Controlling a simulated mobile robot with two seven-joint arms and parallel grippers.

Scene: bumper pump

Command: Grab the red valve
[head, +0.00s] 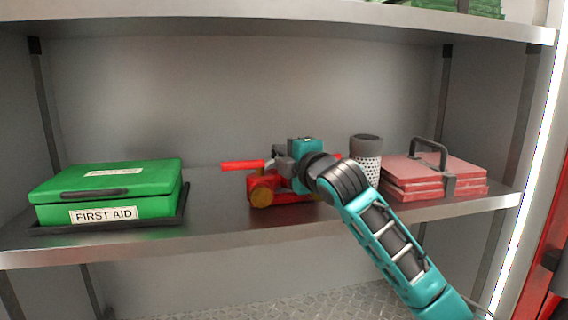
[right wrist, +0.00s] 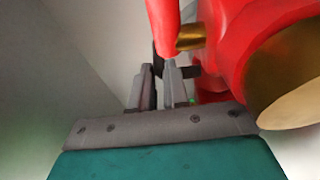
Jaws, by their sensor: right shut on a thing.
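The red valve (head: 264,188) stands on the middle shelf, with a red handle bar (head: 243,165) across its top and a brass-coloured end at its front. My right gripper (head: 273,164) is at the top of the valve and hides part of it. In the right wrist view, the red body of the valve (right wrist: 228,40) fills the upper right, with a brass stem beside the fingers. The gripper (right wrist: 159,75) is shut on the valve near its handle; the exact contact is partly hidden. My left gripper is not in view.
A green first aid box (head: 105,192) sits in a dark tray at the left. A perforated grey cylinder (head: 366,158) and a stack of red flat cases (head: 430,175) with a dark handle stand at the right. The shelf (head: 218,222) is bare between box and valve.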

